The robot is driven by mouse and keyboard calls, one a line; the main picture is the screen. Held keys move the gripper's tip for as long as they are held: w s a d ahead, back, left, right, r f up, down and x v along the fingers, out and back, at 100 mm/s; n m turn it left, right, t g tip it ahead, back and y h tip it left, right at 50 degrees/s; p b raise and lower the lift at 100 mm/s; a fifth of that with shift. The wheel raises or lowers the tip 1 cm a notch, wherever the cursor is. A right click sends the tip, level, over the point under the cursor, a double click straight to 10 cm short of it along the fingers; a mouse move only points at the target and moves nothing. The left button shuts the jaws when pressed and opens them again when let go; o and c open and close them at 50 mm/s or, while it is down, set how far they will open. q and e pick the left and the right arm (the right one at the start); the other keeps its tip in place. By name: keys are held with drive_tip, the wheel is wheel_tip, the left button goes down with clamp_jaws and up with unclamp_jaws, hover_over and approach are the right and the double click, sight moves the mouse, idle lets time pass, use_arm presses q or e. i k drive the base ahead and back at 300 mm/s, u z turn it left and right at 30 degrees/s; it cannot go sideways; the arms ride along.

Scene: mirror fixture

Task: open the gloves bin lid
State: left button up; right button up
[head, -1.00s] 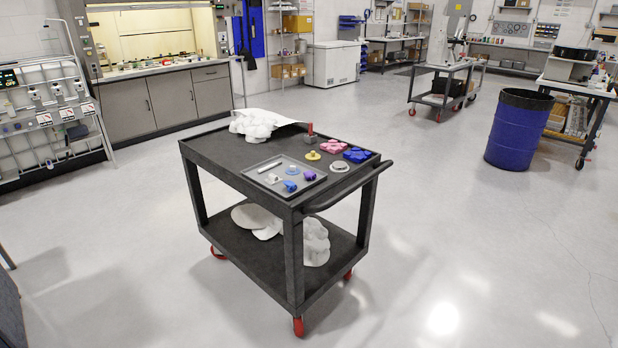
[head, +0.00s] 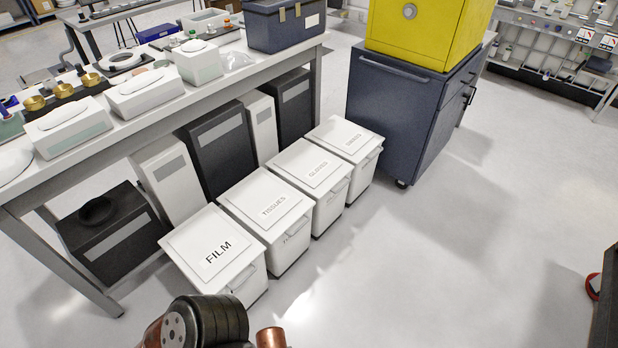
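The gloves bin (head: 311,178) is a white box on the floor, third from the front in a row of white bins. Its lid (head: 300,158) lies flat and shut, with GLOVES printed on it. A handle shows on its right-hand front face. Neither gripper is in view. Only part of my own arm shows at the bottom edge, well short of the gloves bin.
The film bin (head: 216,251) and tissues bin (head: 267,206) stand nearer, and another white bin (head: 347,140) stands beyond. A cluttered bench (head: 150,115) runs along their left. A dark blue cabinet (head: 400,115) with a yellow box stands behind. The floor to the right is open.

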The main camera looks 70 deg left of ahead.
sight(315, 171)
drive_tip(key=u, duration=0.8)
drive_tip(key=i, duration=1.3)
drive_tip(key=u, duration=2.05)
